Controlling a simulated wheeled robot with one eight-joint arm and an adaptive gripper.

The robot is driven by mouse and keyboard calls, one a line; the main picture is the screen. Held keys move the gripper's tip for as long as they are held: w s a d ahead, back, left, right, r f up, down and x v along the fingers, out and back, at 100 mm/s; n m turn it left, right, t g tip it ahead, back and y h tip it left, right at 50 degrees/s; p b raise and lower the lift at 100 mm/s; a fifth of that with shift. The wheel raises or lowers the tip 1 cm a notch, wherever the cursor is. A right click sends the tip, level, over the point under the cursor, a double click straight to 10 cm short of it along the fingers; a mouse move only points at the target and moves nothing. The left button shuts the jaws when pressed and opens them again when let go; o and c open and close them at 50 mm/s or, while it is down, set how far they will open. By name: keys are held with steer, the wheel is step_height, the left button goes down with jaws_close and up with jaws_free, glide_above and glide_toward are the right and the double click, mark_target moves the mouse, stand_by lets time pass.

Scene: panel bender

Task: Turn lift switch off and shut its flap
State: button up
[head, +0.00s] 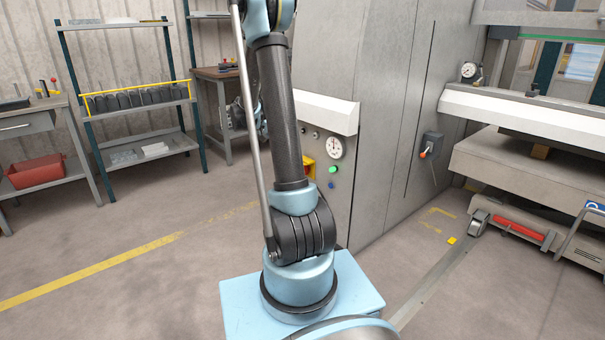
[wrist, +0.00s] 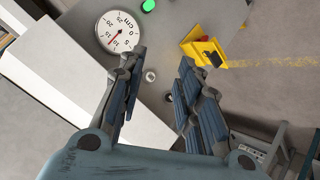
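The lift switch unit is most likely the yellow housing (wrist: 192,46) on the grey machine panel, in the wrist view. Its flap seems to stand open, with a red part (wrist: 206,41) and a dark part (wrist: 212,58) showing. I cannot tell the switch's position. In the head view the yellow housing (head: 308,167) is partly hidden behind my arm. My gripper (wrist: 158,68) is open and empty in front of the panel. The housing lies beyond and right of its right finger in the wrist view, apart from it. The gripper cannot be made out in the head view.
The panel also carries a round gauge (wrist: 117,31), a green button (wrist: 148,5) and small round fittings (wrist: 150,76). A white ledge (wrist: 88,88) juts out along the left in the wrist view. Shelves (head: 132,95) stand at the back left; the floor before them is clear.

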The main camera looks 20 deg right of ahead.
steer(key=w+d+f+m+h, duration=0.1)
steer(key=w+f+h, duration=0.1)
steer(key=w+f, duration=0.6)
steer(key=w+f+m+t+h, duration=0.1)
steer(key=w+f+m+h, duration=0.2)
steer(key=f, duration=0.8)
steer(key=w+f+m+t+h, duration=0.15)
steer(key=w+f, duration=0.35)
steer(key=f, duration=0.7)
steer(key=r+x, duration=0.1)
steer(key=x, duration=1.6)
steer(key=shift+d+r+n+h, duration=0.3)
steer(key=shift+d+n+h, duration=0.1)
steer(key=shift+n+h, duration=0.05)
steer(key=shift+w, duration=0.15)
steer(key=shift+c, duration=0.6)
jaws_close()
